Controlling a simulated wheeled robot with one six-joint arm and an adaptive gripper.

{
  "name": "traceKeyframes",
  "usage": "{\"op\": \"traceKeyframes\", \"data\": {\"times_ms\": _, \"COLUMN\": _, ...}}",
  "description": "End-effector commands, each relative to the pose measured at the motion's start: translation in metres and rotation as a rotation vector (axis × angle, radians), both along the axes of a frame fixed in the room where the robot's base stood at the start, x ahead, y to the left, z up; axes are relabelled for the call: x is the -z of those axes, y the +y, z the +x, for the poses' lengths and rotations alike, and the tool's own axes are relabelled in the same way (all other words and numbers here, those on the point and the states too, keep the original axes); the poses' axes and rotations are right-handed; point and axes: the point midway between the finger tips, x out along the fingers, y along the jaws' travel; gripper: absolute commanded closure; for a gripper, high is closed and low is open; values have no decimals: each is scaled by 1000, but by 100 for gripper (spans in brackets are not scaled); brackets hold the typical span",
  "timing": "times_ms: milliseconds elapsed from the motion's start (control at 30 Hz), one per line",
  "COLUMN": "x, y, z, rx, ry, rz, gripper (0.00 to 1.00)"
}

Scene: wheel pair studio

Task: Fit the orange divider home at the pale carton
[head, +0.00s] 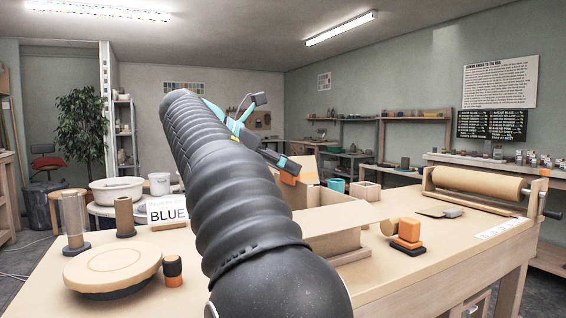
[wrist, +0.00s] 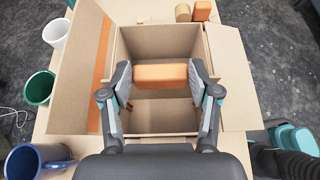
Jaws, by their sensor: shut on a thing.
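The orange divider (wrist: 160,75) is held between the two fingers of my gripper (wrist: 162,84) in the wrist view. It lies crosswise over the opening of the pale carton (wrist: 158,40), with the carton floor visible around it. In the head view the carton (head: 333,242) stands on the bench, partly behind my arm. My gripper (head: 278,160) is above and behind it, with part of the divider (head: 288,179) showing beneath the fingers. The divider's lower edge and its exact height against the carton walls are hidden.
Carton flaps stand out at left (wrist: 77,75) and right (wrist: 228,75). A blue mug (wrist: 34,160), green cup (wrist: 39,88) and white cup (wrist: 56,33) are left of the carton. An orange block stack (head: 408,232) and a tan cylinder (head: 389,227) stand beside it.

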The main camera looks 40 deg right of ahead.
Motion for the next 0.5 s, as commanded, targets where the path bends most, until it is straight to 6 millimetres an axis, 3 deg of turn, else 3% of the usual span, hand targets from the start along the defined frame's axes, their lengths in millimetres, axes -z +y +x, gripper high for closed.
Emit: {"op": "traceKeyframes", "data": {"times_ms": 500, "x": 13, "y": 0, "z": 0, "rx": -1, "ry": 0, "rz": 0, "gripper": 75}}
